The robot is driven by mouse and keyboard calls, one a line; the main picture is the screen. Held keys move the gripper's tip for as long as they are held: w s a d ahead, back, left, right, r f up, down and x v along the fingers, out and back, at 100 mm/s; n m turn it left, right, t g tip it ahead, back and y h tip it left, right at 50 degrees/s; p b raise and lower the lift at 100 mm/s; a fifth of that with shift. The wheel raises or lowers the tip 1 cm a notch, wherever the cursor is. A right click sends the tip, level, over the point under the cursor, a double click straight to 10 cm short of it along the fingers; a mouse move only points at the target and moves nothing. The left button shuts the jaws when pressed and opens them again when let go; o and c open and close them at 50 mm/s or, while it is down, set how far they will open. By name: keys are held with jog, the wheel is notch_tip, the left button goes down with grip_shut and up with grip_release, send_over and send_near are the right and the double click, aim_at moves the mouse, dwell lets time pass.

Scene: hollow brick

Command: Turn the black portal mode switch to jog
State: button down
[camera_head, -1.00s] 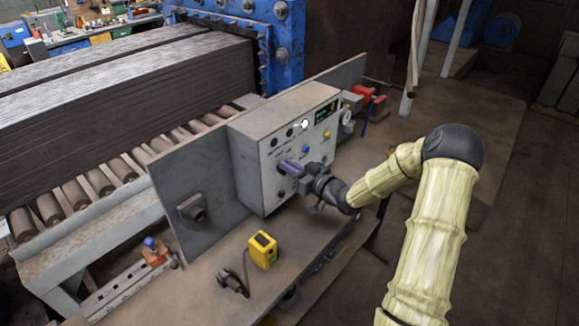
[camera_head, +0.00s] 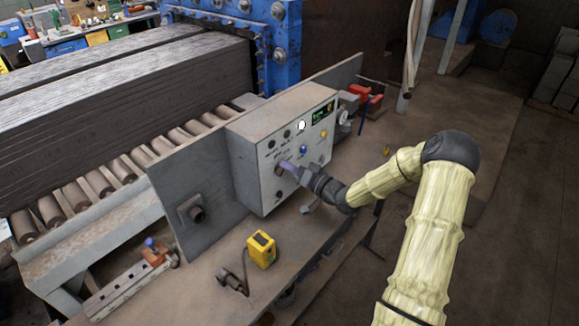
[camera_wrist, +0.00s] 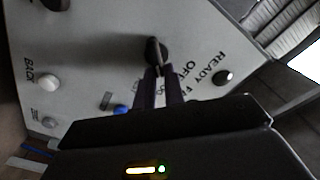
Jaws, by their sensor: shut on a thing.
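The black portal mode switch (camera_wrist: 155,48) is a knob on the grey control panel, in the upper middle of the wrist view. The words OFF and READY are printed to its right. My gripper (camera_wrist: 158,76) is shut on this switch, its two dark fingers on either side of it. In the head view my gripper (camera_head: 287,167) reaches the panel face from the right and hides most of the switch. I cannot read which position the switch points to.
The control box (camera_head: 262,124) stands on a brown bench. It carries a blue button (camera_head: 303,150), a yellow button (camera_head: 323,133) and a lit display (camera_head: 322,112). A grey plate (camera_head: 170,190) stands behind the box.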

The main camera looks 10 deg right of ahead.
dwell(0.3)
jog(key=c, duration=1.5)
grip_release()
jog(key=shift+s+d, duration=0.1)
jog(key=b+v, duration=0.4)
jog(key=v, duration=1.3)
jog(key=shift+s, duration=0.1)
